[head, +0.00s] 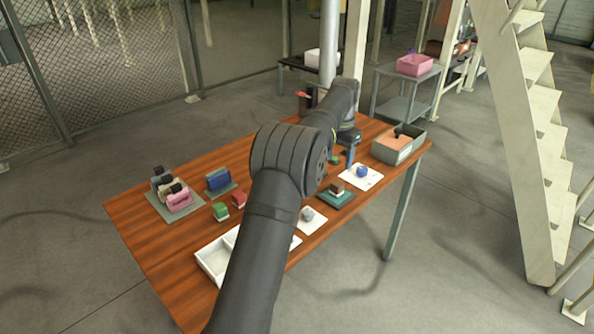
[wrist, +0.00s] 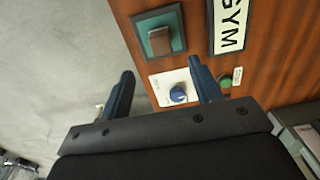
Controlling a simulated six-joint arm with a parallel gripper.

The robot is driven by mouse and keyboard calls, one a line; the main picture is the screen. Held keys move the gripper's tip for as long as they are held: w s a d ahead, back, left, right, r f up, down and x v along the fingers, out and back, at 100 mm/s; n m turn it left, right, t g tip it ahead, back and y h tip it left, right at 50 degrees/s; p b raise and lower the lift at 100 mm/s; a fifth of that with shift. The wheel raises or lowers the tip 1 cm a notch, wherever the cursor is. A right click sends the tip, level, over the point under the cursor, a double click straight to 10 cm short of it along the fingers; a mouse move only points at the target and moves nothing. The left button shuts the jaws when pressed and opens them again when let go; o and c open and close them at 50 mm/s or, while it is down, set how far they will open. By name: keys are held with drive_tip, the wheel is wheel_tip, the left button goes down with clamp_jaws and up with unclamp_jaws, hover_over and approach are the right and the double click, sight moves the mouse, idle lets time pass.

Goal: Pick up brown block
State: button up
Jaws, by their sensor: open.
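The brown block (wrist: 161,41) lies on a teal square tray in the wrist view, near the table's edge and beyond my fingertips. In the head view, a small brown-and-dark block (head: 337,187) sits on a teal tray (head: 342,201) near the table's right-hand edge. My gripper (wrist: 161,72) is open, with its two blue fingers wide apart and nothing between them at the tips. In the head view my gripper (head: 350,158) hangs over the far part of the table, behind the blue object and apart from the brown block.
A blue round object (head: 362,171) sits on a white card close by. A grey open box (head: 398,144) stands at the table's far right corner. Bags on grey stands (head: 178,204), red and green blocks and a white tray (head: 213,262) occupy the left and front.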

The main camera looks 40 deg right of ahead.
drive_tip(key=h, duration=0.4)
approach(337, 183)
drive_tip(key=x, duration=0.4)
drive_tip(key=shift+s+a+f, duration=0.25)
drive_tip(key=shift+d+x, duration=0.2)
drive_tip(key=shift+x, duration=1.3)
drive_tip(key=shift+d+x, duration=0.2)
drive_tip(key=shift+x, duration=1.35)
drive_tip(key=shift+w+r, duration=0.15)
drive_tip(key=shift+w, duration=0.05)
drive_tip(key=c, duration=1.1)
drive_tip(key=shift+c, duration=0.2)
